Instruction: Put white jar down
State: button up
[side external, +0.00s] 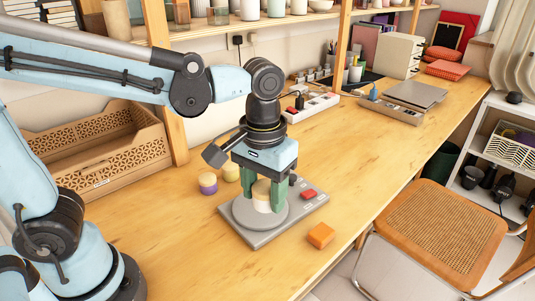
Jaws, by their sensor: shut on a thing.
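My gripper (262,193) points straight down over a grey scale-like device with a round plate (247,227). Its green fingers are shut on a white jar (261,205) with a yellowish top. The jar is upright between the fingers, low over the round plate. I cannot tell whether its base touches the plate. The fingers hide part of the jar's sides.
An orange block (321,235) lies right of the device. A purple and yellow jar (208,183) and a pale yellow object (231,172) stand behind it. A wooden crate (95,160) is at left, a power strip (312,106) behind.

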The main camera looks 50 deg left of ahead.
jog(key=w+a+f, duration=0.4)
jog(key=a, duration=0.1)
jog(key=w+a+f, duration=0.2)
jog(key=a, duration=0.1)
jog(key=shift+a, duration=0.15)
jog(key=shift+f, duration=2.1)
jog(key=o, duration=1.1)
jog(key=shift+f, duration=0.1)
notch_tip(320, 180, up, 12)
jog(key=shift+s+a+f+m+t, duration=0.3)
jog(key=shift+s+a+m+t, duration=0.15)
jog(key=shift+s+t, duration=0.7)
jog(key=shift+s+a+f+m+t, duration=0.35)
jog(key=shift+s+a+t, duration=0.25)
jog(key=shift+s+t, duration=0.55)
jog(key=shift+s+a+f+m+t, duration=0.25)
jog(key=shift+s+a+m+t, duration=0.2)
jog(key=shift+s+t, duration=0.7)
